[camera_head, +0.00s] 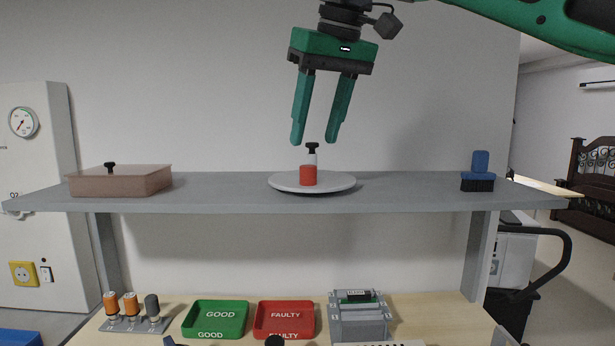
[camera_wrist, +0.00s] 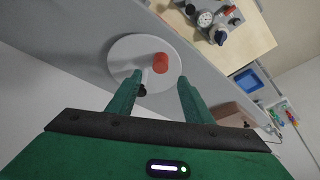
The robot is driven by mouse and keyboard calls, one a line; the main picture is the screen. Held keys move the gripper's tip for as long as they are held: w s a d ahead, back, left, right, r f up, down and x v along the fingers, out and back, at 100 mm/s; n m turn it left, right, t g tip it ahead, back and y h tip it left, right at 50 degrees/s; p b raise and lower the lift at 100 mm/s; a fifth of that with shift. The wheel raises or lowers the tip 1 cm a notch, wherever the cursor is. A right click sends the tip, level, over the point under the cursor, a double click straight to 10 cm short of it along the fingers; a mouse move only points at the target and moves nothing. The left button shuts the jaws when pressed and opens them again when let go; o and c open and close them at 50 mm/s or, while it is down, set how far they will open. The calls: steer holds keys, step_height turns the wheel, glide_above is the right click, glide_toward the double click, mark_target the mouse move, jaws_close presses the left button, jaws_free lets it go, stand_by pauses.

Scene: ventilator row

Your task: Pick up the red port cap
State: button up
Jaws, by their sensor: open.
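The red port cap (camera_head: 308,176) stands on a round white plate (camera_head: 340,181) on the grey shelf. Right behind it stands a small white item with a black top (camera_head: 312,150). My gripper (camera_head: 314,140) is open and empty, pointing down above the plate, with its fingertips clear of the objects. In the wrist view the red cap (camera_wrist: 160,62) lies on the plate (camera_wrist: 128,52), beyond and between the fingertips of my gripper (camera_wrist: 160,82). The black top (camera_wrist: 142,91) shows near the left finger.
The grey shelf (camera_head: 220,191) holds a brownish lidded box (camera_head: 120,183) at left and a blue brush (camera_head: 479,170) at right. On the bench below are a green tray (camera_head: 216,319), a red tray (camera_head: 286,320) and a grey device (camera_head: 358,318). The shelf beside the plate is clear.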

mark_target(310, 166)
steer(key=shift+x, duration=0.85)
steer(key=shift+w+a+f, duration=0.1)
steer(key=shift+a+f, duration=0.05)
steer(key=shift+f, duration=0.65)
steer(key=shift+w+f, duration=0.1)
steer(key=shift+f, duration=0.55)
steer(key=shift+x, duration=1.1)
steer(key=shift+w, duration=0.1)
steer(key=c, duration=1.1)
